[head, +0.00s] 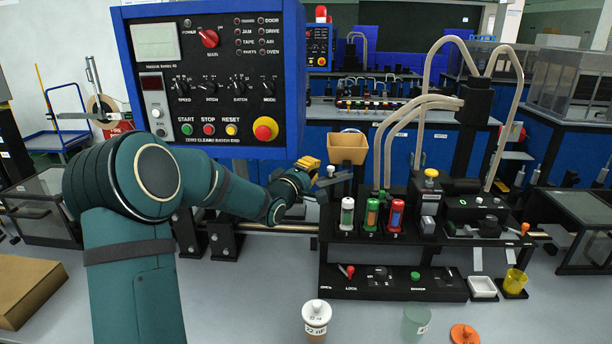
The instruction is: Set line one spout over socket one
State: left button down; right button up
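A black rack (395,288) stands on the bench at centre right. It holds three upright cartridges numbered 1, 2 and 3: a white one (347,214), a green one (371,215) and a red one (396,216). Several beige curved tubes (404,104) arch from a black block (474,102) and hang down behind and right of the cartridges. I cannot tell which tube is line one's spout, nor which opening is socket one. My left gripper (338,184) is just above and left of the white cartridge, apart from the tubes. Its finger gap is unclear. My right gripper is out of view.
A blue control panel (216,80) hangs at upper left. A tan bin (347,148) stands behind my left gripper. A lidded cup (317,318), a translucent cup (415,322) and an orange lid (464,334) are at the front. A white dish (482,288) and yellow cup (515,282) sit right.

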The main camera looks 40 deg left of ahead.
pick_arm(q)
jog(key=w, duration=0.4)
jog(key=shift+w+a+r, duration=0.1)
jog(key=shift+w+a, duration=0.1)
jog(key=shift+w, duration=0.05)
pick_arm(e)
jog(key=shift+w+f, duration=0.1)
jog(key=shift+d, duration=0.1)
pick_arm(q)
jog(key=shift+s+d, duration=0.15)
jog(key=shift+d, duration=0.05)
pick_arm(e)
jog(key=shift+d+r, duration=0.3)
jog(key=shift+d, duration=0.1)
